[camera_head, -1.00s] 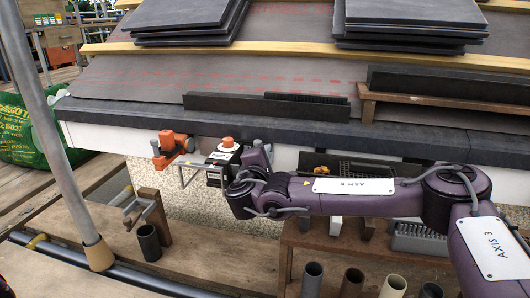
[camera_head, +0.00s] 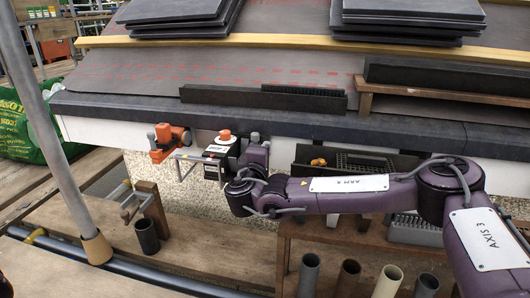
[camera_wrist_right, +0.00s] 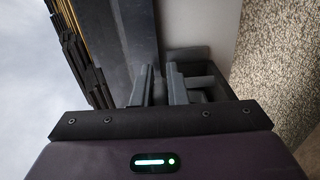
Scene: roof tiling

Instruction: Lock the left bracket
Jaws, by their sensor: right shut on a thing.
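My right gripper (camera_head: 190,158) is at the white fascia below the eaves, beside an orange fitting (camera_head: 168,141). Whether this fitting is the left bracket I cannot tell. Thin grey bars show between the fitting and my dark wrist housing. In the right wrist view the two grey fingers (camera_wrist_right: 160,86) are close together beside a grey angular part (camera_wrist_right: 208,86) against the fascia. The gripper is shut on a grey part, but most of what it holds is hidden. My left gripper is in neither view.
A dark slate edge (camera_head: 260,122) runs above the white fascia (camera_head: 92,131). A dark tray (camera_head: 355,165) is right of my wrist. A grey pole (camera_head: 55,130) stands at left. Several upright tubes stand along the bench front. Tile stacks lie on the roof.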

